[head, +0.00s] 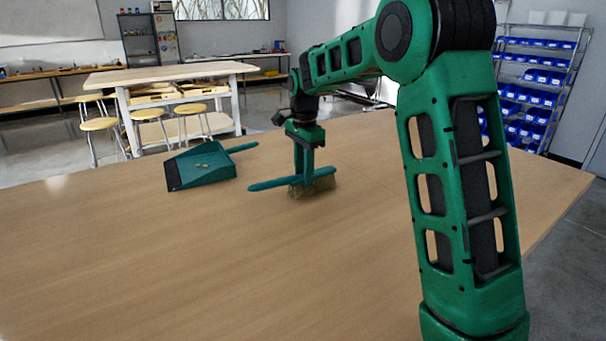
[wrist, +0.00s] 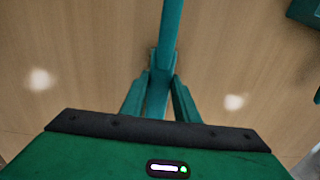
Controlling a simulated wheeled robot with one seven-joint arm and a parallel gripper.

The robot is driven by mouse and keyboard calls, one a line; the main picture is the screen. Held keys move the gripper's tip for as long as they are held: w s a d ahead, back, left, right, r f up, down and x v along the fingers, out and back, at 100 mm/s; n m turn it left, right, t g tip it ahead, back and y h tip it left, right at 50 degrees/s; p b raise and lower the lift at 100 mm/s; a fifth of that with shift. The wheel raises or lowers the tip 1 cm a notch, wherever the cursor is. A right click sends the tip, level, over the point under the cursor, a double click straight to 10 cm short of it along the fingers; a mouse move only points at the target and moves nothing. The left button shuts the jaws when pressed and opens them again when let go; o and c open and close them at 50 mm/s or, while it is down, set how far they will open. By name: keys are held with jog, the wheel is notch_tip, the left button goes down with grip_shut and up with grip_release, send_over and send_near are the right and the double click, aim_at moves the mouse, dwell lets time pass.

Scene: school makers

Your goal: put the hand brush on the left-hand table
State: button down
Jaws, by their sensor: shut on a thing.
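The hand brush (head: 265,185) is teal with tan bristles and is on or just above the near wooden table, its handle pointing left. My gripper (head: 307,180) reaches down from above and is shut on the brush near its bristle end. In the wrist view the fingers (wrist: 158,98) close on both sides of the brush, whose teal handle (wrist: 171,25) runs up the picture. I cannot tell whether the bristles touch the tabletop. Another table (head: 165,73), light wood with white legs, stands farther back at the left.
A teal dustpan (head: 205,166) with small bits in it lies on the near table (head: 200,260), left of the brush. Stools (head: 100,124) stand by the far table. Blue-bin shelves (head: 530,85) are at the right. The front of the near tabletop is clear.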

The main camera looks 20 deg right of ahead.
jog(key=shift+s+f, duration=0.2)
jog(key=shift+f, duration=0.45)
jog(key=c, duration=1.4)
grip_release()
jog(key=shift+w+f, duration=0.1)
jog(key=shift+r, duration=0.25)
notch_tip(320, 180, up, 13)
jog(key=shift+r, duration=0.15)
